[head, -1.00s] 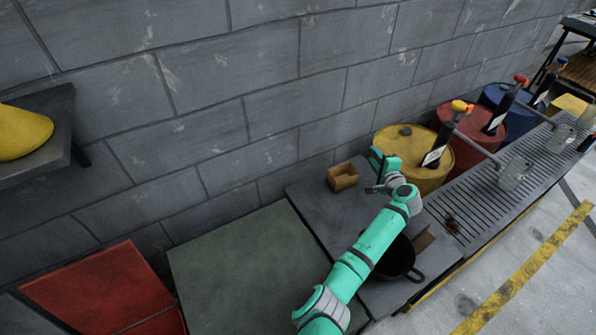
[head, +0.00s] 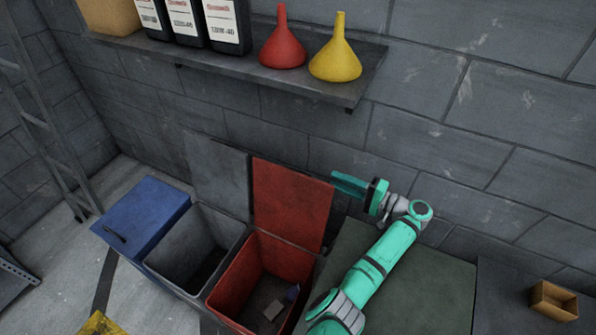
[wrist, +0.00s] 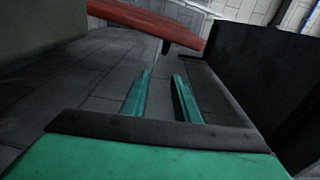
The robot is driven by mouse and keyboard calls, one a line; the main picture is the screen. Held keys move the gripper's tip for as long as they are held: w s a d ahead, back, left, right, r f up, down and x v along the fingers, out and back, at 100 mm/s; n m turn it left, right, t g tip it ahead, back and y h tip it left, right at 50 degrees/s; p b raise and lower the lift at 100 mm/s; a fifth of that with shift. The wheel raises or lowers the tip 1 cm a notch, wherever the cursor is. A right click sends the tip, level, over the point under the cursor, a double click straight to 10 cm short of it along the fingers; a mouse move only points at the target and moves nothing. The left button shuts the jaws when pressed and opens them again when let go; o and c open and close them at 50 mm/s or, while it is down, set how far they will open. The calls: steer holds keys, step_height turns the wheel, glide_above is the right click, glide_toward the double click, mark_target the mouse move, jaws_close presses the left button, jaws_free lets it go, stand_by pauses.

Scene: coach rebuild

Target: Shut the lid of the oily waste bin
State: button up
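The red bin (head: 235,283) stands open in the head view, with a pale block and a small bluish thing inside. Its red lid (head: 290,203) stands raised behind it, near the wall. No label shows; which bin is for oily waste I cannot read. My gripper (head: 336,183) is beside the lid's upper right edge; whether it touches the lid I cannot tell. In the wrist view, my gripper's two fingers (wrist: 163,76) are apart with nothing between them. A red edge (wrist: 150,20), apparently the lid, crosses beyond them.
A grey bin (head: 176,250) stands open left of the red one, its grey lid (head: 217,172) raised. A blue bin (head: 145,215) is shut. Above, a shelf (head: 300,88) holds funnels and bottles. A greenish flat top (head: 430,285) lies right, with a small box (head: 553,300) beyond.

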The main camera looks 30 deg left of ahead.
steer(key=shift+n+g, duration=0.7)
steer(key=shift+g, duration=0.2)
steer(key=s+a, duration=0.1)
steer(key=a, duration=0.3)
steer(key=s+a, duration=0.1)
steer(key=a, duration=0.4)
steer(key=s+a, duration=0.1)
steer(key=a, duration=0.4)
steer(key=shift+r, duration=0.15)
steer(key=shift+c, duration=0.3)
jaws_close()
